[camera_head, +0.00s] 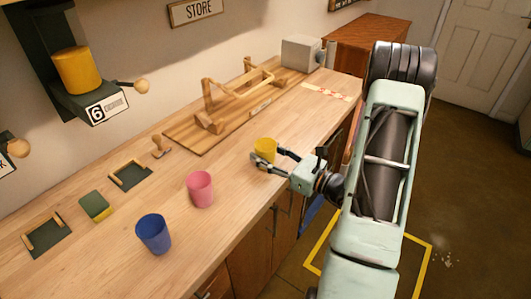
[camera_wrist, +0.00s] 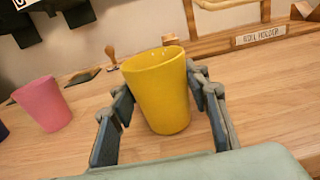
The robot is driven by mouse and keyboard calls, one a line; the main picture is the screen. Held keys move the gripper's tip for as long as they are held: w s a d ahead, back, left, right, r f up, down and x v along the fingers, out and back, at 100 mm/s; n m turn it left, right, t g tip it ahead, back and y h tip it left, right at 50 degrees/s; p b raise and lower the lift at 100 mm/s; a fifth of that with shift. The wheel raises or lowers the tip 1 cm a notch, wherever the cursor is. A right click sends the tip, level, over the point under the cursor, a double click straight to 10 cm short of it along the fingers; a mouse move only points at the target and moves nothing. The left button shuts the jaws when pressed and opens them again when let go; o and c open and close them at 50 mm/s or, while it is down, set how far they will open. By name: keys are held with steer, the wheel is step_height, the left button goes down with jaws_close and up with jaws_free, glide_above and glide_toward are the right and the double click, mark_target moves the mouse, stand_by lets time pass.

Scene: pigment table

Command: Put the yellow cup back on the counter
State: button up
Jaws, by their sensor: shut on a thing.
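The yellow cup (camera_head: 265,147) is upright at the counter's front part, right of the pink cup. In the wrist view, the yellow cup (camera_wrist: 158,92) stands between the two fingers, its open rim up. My gripper (camera_head: 268,157) is shut on the yellow cup, with one finger on each side. The fingers hide part of its lower body in the head view. The wooden counter (camera_head: 235,190) lies beneath it. I cannot tell for sure whether the cup's base touches the counter or hangs just above it.
A pink cup (camera_head: 200,189) and a blue cup (camera_head: 153,234) stand to the left. A wooden holder (camera_head: 215,120) lies behind, with a grey box (camera_head: 300,53) at the far end. A dispenser with a yellow cylinder (camera_head: 78,70) hangs on the wall. Bare counter surrounds the yellow cup.

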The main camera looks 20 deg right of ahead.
steer(key=o, duration=0.8)
steer(key=shift+f, duration=0.15)
steer(key=o, duration=0.5)
steer(key=shift+r, duration=0.2)
steer(key=b+v, duration=0.1)
steer(key=v, duration=1.1)
steer(key=shift+s+a, duration=0.1)
